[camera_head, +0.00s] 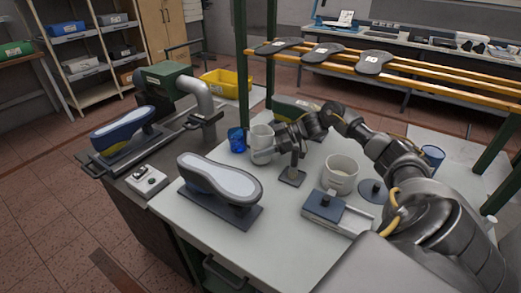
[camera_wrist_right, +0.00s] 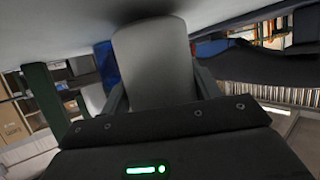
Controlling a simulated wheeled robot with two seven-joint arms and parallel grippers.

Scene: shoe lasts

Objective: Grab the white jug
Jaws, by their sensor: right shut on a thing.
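The white jug (camera_head: 262,133) stands on the white workbench (camera_head: 285,235), near its far left side. My right gripper (camera_head: 266,151) reaches it from the right in the head view and is shut on it. In the right wrist view the jug (camera_wrist_right: 153,62) fills the space between the two fingers of my right gripper (camera_wrist_right: 160,95). The gripper hides part of the jug in the head view. I cannot tell whether the jug's base touches the bench. My left gripper is not in view.
A blue cup (camera_head: 237,140) stands close to the left of the jug. A shoe last (camera_head: 220,177), a white pot (camera_head: 341,174) and a blue-topped fixture (camera_head: 324,205) stand nearer. A wooden rack (camera_head: 400,79) with several soles runs behind. The bench front is clear.

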